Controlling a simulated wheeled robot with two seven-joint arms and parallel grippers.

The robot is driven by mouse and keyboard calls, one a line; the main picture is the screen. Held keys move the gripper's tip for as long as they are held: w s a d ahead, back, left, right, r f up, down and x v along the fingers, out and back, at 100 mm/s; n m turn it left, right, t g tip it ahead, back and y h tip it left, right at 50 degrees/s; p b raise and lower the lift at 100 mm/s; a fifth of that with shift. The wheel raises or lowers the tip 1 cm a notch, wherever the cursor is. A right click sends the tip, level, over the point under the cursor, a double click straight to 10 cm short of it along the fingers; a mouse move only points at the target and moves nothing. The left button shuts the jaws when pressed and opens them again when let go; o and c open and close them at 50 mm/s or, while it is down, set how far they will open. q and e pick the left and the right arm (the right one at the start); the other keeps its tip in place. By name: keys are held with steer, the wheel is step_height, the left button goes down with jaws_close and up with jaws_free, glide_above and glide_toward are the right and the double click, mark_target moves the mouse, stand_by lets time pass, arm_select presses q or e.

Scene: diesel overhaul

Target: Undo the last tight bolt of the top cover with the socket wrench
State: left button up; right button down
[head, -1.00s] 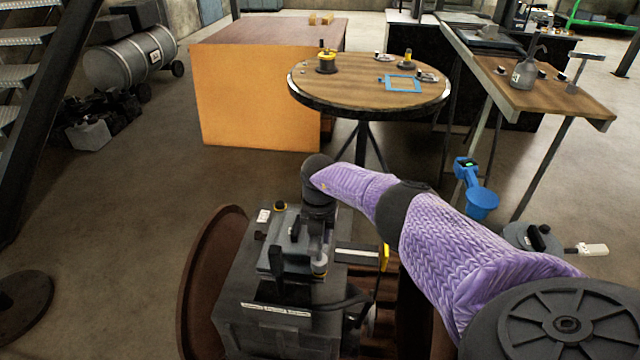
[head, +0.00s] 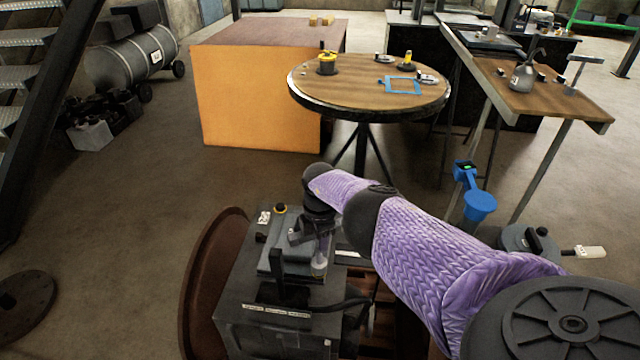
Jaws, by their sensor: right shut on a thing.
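The engine block (head: 290,330) stands low in front of me, with the grey top cover (head: 280,262) on it. My right gripper (head: 304,236) reaches down over the cover's right side. It is shut on what looks like the socket wrench (head: 319,264), of which a pale upright part shows below the fingers at the cover's right edge. The rest of the tool is hidden by my gripper and wrist. The tight bolt cannot be made out under it. A yellow-ringed knob (head: 280,209) shows at the cover's far left corner. My left gripper is not in view.
A round table (head: 340,93) with small parts and a blue frame (head: 402,86) stands beyond. An orange cabinet (head: 258,100) is behind it. A side bench (head: 575,105) with an oil can (head: 522,76) stands at right. Floor at left is mostly clear.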

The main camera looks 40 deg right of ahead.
steer(key=shift+f, duration=0.45)
steer(key=shift+r+n, duration=0.1)
steer(key=shift+n, duration=0.3)
steer(key=n, duration=0.3)
steer(key=shift+b, duration=0.3)
steer(key=n, duration=0.3)
steer(key=shift+n+b, duration=0.3)
steer(key=shift+n, duration=0.1)
steer(key=n, duration=0.3)
steer(key=n+b, duration=0.1)
steer(key=n, duration=0.3)
steer(key=shift+a+f, duration=0.1)
steer(key=shift+f, duration=0.1)
steer(key=n+b, duration=0.4)
steer(key=n, duration=0.9)
steer(key=shift+a, duration=0.15)
steer(key=n, duration=0.3)
steer(key=shift+w+b, duration=0.1)
steer(key=shift+b, duration=0.25)
steer(key=n, duration=0.2)
steer(key=shift+a+r+n, duration=0.1)
steer(key=shift+r+n, duration=0.2)
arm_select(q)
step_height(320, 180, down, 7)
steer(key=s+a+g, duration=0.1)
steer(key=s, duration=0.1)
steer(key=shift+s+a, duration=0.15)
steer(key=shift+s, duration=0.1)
arm_select(e)
steer(key=shift+r, duration=0.15)
